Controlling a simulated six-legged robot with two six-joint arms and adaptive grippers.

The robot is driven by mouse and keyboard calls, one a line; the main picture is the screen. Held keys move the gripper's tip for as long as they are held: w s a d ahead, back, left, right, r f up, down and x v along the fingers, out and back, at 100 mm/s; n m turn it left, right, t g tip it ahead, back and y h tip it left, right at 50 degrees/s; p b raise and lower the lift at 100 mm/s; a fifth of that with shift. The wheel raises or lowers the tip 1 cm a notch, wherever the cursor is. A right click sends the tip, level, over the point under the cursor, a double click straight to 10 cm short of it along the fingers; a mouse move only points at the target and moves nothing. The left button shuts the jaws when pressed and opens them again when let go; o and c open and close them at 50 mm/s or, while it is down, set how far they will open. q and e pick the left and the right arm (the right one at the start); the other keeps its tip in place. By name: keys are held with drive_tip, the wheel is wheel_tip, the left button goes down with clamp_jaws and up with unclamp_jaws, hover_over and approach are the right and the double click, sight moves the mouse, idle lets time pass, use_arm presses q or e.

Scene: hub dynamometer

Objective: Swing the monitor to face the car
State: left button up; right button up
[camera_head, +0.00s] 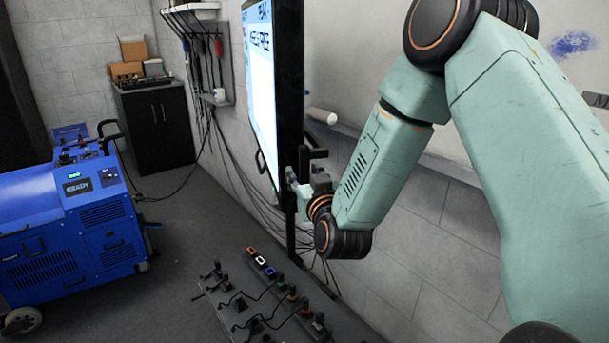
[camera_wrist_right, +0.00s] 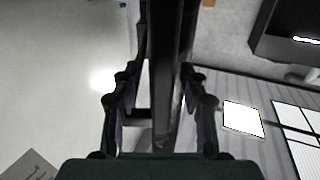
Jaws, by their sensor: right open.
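The monitor (camera_head: 262,85) is tall and thin, seen steeply from the side, with its lit screen turned to the left. A dark upright post (camera_head: 291,235) stands below it, and a dark handle shows at its lower left edge. My right gripper (camera_head: 296,178) is at the monitor's lower right, close to the dark bars behind it. In the right wrist view my right gripper (camera_wrist_right: 157,88) is open, with a finger on each side of a dark bar (camera_wrist_right: 172,60). I cannot tell whether the fingers touch it. No car is clearly visible. My left gripper is out of view.
A blue wheeled machine (camera_head: 75,215) stands at the left. A black cabinet (camera_head: 155,125) with boxes is at the back. Tools hang from a wall rack (camera_head: 205,50), with cables along the wall. Connectors and cables (camera_head: 270,300) lie below the monitor. The grey floor (camera_head: 190,220) between is clear.

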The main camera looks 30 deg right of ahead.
drive_tip(key=shift+d, duration=0.1)
drive_tip(key=shift+s+a+r, duration=0.2)
drive_tip(key=shift+a, duration=0.25)
drive_tip(key=c, duration=0.5)
drive_tip(key=shift+d+f, duration=0.1)
drive_tip(key=shift+d, duration=0.2)
clamp_jaws()
drive_tip(key=shift+a, duration=0.15)
